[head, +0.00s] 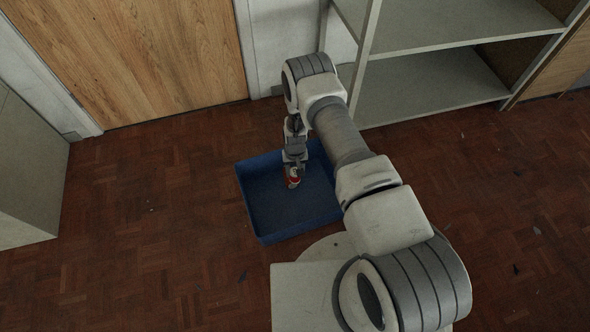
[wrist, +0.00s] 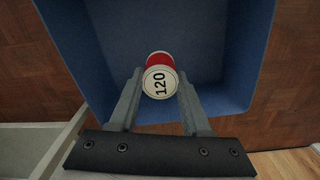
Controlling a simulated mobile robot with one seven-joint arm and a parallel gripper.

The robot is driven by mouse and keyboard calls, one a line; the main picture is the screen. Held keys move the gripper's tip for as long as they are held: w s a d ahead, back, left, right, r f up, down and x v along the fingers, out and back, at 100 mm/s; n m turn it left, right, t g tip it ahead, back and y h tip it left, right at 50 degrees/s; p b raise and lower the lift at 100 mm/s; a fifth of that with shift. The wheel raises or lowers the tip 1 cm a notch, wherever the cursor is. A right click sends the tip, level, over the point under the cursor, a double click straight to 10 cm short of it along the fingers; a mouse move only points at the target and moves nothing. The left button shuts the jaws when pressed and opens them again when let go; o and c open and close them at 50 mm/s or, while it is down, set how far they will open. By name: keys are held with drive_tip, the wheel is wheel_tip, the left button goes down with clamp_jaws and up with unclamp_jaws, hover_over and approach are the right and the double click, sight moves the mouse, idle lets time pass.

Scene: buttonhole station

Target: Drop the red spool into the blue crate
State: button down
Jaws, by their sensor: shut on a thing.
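The red spool (wrist: 159,60) is between the fingers of my gripper (wrist: 159,84) in the wrist view. Its pale round end is marked "120". In the head view the spool (head: 293,182) shows as a small red and white spot at the tip of my gripper (head: 293,176). My gripper is shut on the spool. The blue crate (head: 246,205) stands on the floor, open at the top, and appears empty inside. My gripper and the spool are over the crate's opening, within its walls as seen in both views. Their exact height above the crate's bottom is hard to tell.
A grey shelf unit (head: 432,92) stands behind and to the right of the crate. A wooden door (head: 125,60) is at the back left, and a pale cabinet (head: 25,175) is at the left edge. The parquet floor (head: 150,230) left of the crate is clear.

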wheel_tip(320, 180, down, 3)
drive_tip(key=shift+r+b, duration=0.2)
drive_tip(key=shift+b, duration=0.35)
drive_tip(key=shift+c, duration=1.4)
unclamp_jaws()
wheel_tip(320, 180, up, 17)
drive_tip(key=p, duration=0.6)
drive_tip(key=shift+r, duration=0.2)
